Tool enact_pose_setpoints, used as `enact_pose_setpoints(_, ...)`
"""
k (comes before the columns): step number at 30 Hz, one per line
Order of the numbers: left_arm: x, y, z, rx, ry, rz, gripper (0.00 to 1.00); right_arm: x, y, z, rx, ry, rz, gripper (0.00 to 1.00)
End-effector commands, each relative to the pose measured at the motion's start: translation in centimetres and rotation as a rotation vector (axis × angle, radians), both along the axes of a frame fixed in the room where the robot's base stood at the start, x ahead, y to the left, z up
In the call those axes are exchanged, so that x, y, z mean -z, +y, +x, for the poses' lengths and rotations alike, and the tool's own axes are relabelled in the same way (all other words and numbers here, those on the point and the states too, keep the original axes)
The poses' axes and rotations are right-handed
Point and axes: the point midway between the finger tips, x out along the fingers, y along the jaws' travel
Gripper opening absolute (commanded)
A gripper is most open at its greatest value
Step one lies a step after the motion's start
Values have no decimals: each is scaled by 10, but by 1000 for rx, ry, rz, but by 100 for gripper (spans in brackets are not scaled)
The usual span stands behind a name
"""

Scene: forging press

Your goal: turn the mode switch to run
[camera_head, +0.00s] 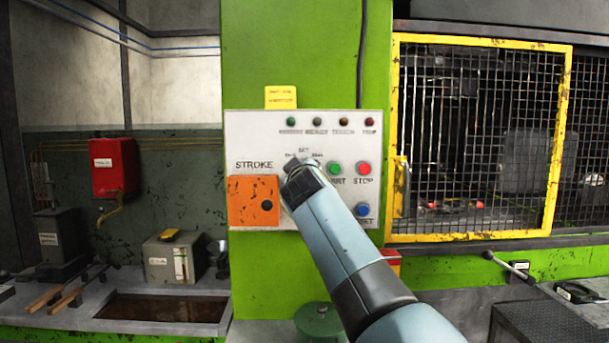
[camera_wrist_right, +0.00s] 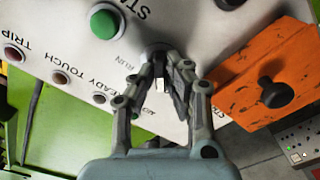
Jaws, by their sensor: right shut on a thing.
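The mode switch (camera_wrist_right: 160,84) is on the pale control panel (camera_head: 240,132). In the right wrist view a small light part of its knob shows between the fingers of my right gripper (camera_wrist_right: 162,76). My right gripper is shut on the knob. The label RUN is printed beside the switch in that view. In the head view the right gripper (camera_head: 302,168) and its arm cover most of the switch, with SET printed above it. Which way the knob points is hard to tell. My left gripper is not in view.
Close by are the green start button (camera_head: 334,168), red stop button (camera_head: 364,168), blue button (camera_head: 362,210) and an orange plate (camera_head: 250,198) with a dark knob. A yellow-framed mesh guard (camera_head: 480,237) is on the right. A bench (camera_head: 110,318) stands at left.

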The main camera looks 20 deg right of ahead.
Motion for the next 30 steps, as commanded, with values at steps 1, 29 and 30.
enact_pose_setpoints(1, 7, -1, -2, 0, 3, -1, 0, 3, 0, 0, 1, -6, 18, 0)
enact_pose_setpoints(29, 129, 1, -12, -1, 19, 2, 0, 7, 1, 0, 1, -228, 803, 0)
enact_pose_setpoints(30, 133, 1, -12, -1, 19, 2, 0, 7, 0, 0, 1, -238, 839, 0)
